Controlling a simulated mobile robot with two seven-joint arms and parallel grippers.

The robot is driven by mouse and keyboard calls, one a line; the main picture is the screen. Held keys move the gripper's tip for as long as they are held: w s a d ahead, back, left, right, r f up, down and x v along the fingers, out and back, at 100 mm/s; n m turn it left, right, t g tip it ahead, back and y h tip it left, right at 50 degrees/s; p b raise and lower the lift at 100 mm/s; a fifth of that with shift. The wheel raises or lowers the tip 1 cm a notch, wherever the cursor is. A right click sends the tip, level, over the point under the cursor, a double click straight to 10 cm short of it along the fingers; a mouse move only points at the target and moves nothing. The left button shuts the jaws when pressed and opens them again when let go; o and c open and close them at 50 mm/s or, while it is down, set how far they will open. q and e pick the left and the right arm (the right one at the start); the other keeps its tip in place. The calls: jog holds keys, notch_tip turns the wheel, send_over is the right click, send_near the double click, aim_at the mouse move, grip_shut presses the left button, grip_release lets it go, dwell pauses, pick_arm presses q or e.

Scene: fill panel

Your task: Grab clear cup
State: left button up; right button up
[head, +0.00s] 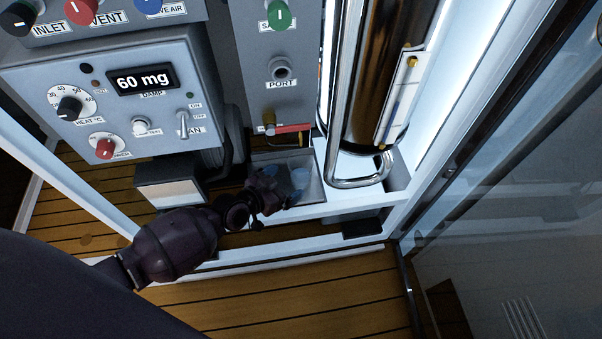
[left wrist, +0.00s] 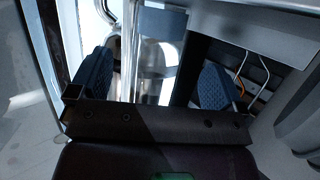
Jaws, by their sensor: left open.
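My left gripper (head: 282,184) is at the small grey tray (head: 312,194) below the port panel, fingers apart. A pale blue, see-through shape that looks like the clear cup (head: 301,178) is in the tray, close beside the fingers. In the left wrist view the gripper (left wrist: 154,80) shows two dark blue ribbed pads wide apart. A see-through bluish form, perhaps the cup (left wrist: 160,52), lies ahead between them; its outline is hard to make out. Contact cannot be told. My right gripper is in neither view.
A shiny metal handle (head: 337,110) and a tall brown cylinder (head: 375,75) stand just right of the tray. The control box (head: 110,100), reading 60 mg, is at left. A red-handled valve (head: 291,128) is above the tray. A glass door (head: 510,190) is at right.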

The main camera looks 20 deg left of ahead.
aim_at(292, 181)
pick_arm(q)
jog(key=x, duration=0.1)
jog(key=b+x, duration=0.1)
jog(key=x, duration=0.1)
jog(key=shift+w+d+f, duration=0.15)
jog(key=shift+d+f, duration=0.05)
jog(key=shift+f, duration=0.2)
jog(key=shift+w+d, duration=0.2)
jog(key=shift+w, duration=0.35)
jog(key=shift+r, duration=0.1)
jog(key=c, duration=1)
